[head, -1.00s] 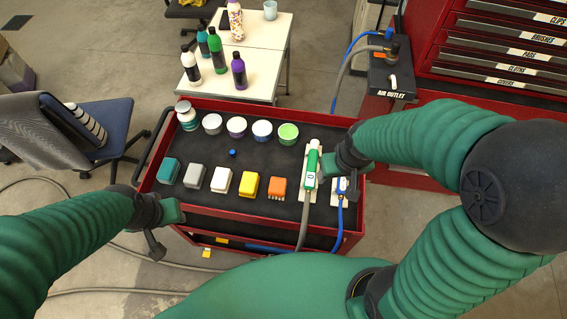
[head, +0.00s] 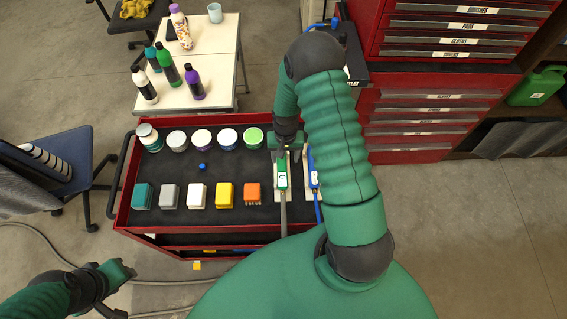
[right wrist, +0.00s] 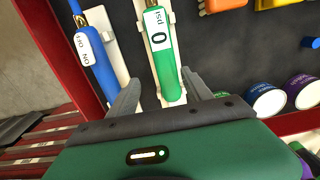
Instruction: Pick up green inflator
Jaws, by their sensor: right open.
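The green inflator (head: 282,174) lies in a pale holder on the right part of the red cart's dark top, its grey hose running toward the front edge. My right gripper (head: 285,148) is over its far end. In the right wrist view the green inflator (right wrist: 160,50) shows a white label and lies between the two open fingers (right wrist: 160,98), which do not visibly grip it. A blue tool (head: 314,172) sits in its own holder just right of it; it also shows in the right wrist view (right wrist: 97,65). My left gripper (head: 125,270) is off the cart's front left; its jaw state is unclear.
The red cart (head: 190,232) holds a row of jars, a row of coloured blocks and a small blue piece (head: 202,167). A white table (head: 205,60) with bottles stands behind. A red drawer cabinet (head: 430,100) stands at the right, and a chair (head: 60,165) at the left.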

